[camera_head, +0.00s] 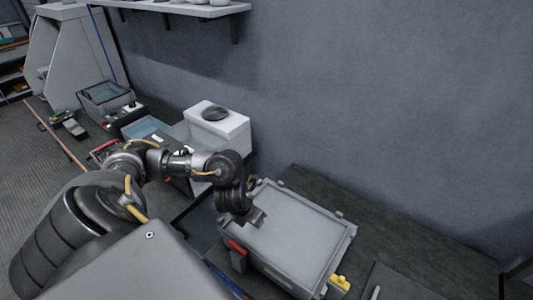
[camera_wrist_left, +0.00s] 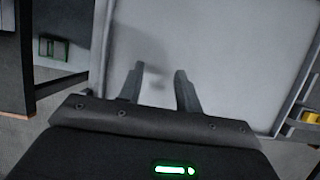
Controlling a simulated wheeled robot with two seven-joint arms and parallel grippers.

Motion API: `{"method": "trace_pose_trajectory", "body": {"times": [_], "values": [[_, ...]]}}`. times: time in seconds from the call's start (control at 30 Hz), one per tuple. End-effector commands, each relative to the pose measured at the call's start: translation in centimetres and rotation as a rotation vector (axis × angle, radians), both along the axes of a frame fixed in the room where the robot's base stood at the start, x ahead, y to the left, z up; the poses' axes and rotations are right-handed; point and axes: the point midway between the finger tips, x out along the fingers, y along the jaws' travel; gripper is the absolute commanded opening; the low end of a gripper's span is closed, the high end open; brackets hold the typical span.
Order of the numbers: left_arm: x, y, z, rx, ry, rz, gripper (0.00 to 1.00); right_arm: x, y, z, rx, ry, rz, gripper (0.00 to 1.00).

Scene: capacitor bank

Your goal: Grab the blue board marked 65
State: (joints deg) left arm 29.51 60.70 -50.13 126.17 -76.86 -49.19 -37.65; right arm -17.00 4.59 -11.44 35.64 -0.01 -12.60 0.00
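No board with a readable 65 shows in either view. A thin blue edge (camera_head: 226,283) shows low in the head view, beside the grey case; I cannot tell what it belongs to. My left gripper (camera_head: 257,218) is over the near left part of the grey case's flat lid (camera_head: 300,235). In the left wrist view, the two fingers of my left gripper (camera_wrist_left: 156,80) stand apart with nothing between them, and the pale lid (camera_wrist_left: 225,50) fills the space beyond. My right gripper is in neither view.
The case has a red latch (camera_head: 236,246) and a yellow part (camera_head: 340,283). It rests on a dark worktop (camera_head: 375,235) against a grey wall (camera_head: 380,100). A white box with a black disc (camera_head: 215,113) and open bins (camera_head: 107,93) stand farther left.

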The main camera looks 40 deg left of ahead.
Motion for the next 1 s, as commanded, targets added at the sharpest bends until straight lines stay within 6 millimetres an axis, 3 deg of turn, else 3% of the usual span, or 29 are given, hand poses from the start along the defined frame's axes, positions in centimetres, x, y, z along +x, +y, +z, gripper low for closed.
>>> {"method": "trace_pose_trajectory", "body": {"times": [0.13,0.3,0.6,1.0], "values": [[0.9,-0.3,-2.2,-0.004,0.003,-0.002,0.35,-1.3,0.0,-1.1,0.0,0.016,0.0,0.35],[1.9,-0.2,-4.4,-0.004,0.002,-0.002,0.35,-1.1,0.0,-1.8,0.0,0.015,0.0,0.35],[2.3,0.0,-5.3,-0.002,0.0,0.0,0.35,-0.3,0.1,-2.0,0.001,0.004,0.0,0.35],[4.2,0.0,-9.8,-0.003,0.001,0.001,0.35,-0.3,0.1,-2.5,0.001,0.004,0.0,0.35]]}}
